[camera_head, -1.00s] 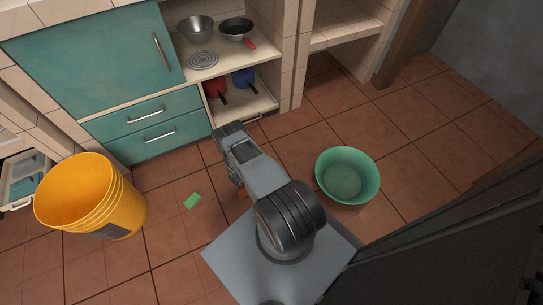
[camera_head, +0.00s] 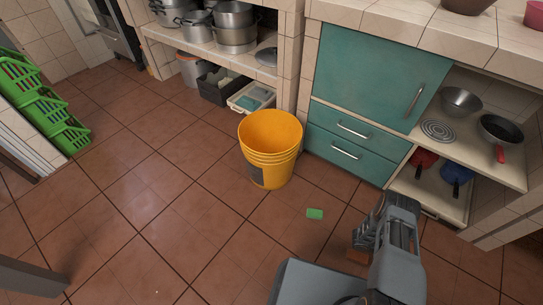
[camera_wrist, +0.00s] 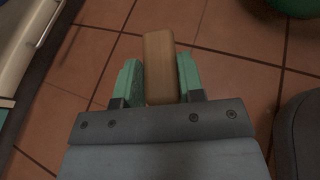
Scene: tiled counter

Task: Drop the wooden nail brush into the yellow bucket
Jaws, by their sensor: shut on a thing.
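The wooden nail brush (camera_wrist: 160,62) is a plain brown block in the wrist view. My gripper (camera_wrist: 160,80) is shut on it, with a green finger pad on each side. In the head view the brush (camera_head: 357,256) shows as a small brown patch beside my arm; most of the gripper there is hidden by the arm. The yellow bucket (camera_head: 270,140) stands upright on the floor near the middle of the head view, left of and beyond my gripper. Its mouth is open, and the inside that shows looks empty.
Teal drawers (camera_head: 346,142) stand right behind the bucket. Stacked green crates (camera_head: 40,105) stand at far left. The tiled floor left of the bucket is clear.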

